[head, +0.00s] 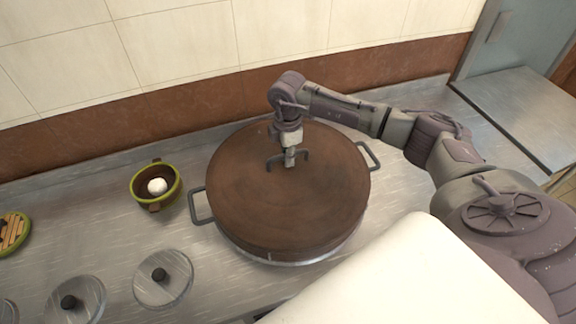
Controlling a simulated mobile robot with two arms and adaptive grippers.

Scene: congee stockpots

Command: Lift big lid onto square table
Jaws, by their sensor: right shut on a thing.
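The big lid (260,205) is a round brown disc with a dark handle (305,156) at its middle. It lies on top of a wide pot with a metal loop handle (200,206) on its left and another (369,156) on its right. My right gripper (290,162) reaches down from above and is shut on the lid's handle. The fingertips are small in the view. A grey metal table (513,110) stands at the upper right with a bare top. My left gripper is not in view.
A green-rimmed bowl (174,189) with a white round thing (157,186) in it stands left of the pot. Small grey lids with black knobs (163,279) lie at the lower left. A tiled wall (180,45) runs behind the counter (110,215).

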